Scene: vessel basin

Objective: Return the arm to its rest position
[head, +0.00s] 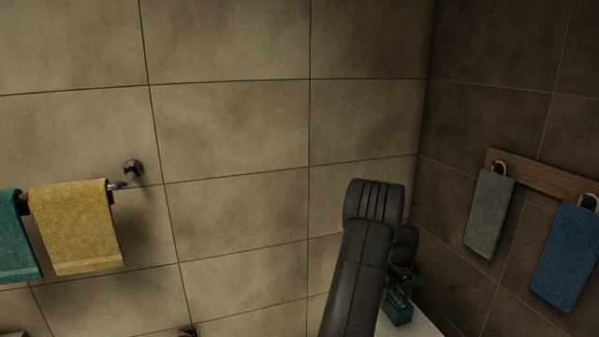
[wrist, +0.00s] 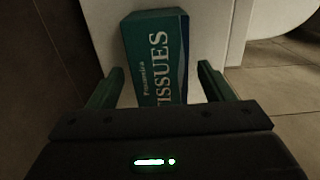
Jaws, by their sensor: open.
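My arm (head: 358,270) rises at the lower middle right of the head view, bent at a dark ribbed joint. Its gripper end is hidden behind the arm there. In the wrist view my gripper (wrist: 160,82) is open, with its two green fingers apart. A teal tissue box (wrist: 155,58) lies beyond and between the fingers in that view. I cannot tell whether they touch it. A green box (head: 397,308), likely the same one, shows partly behind my arm in the head view, on a pale surface.
A yellow towel (head: 75,228) and a teal towel (head: 15,240) hang from a rail at left. A grey towel (head: 489,213) and a blue towel (head: 565,257) hang from a wooden hook board (head: 540,174) on the right wall. A white rounded fixture (wrist: 275,15) is at the wrist view's upper right.

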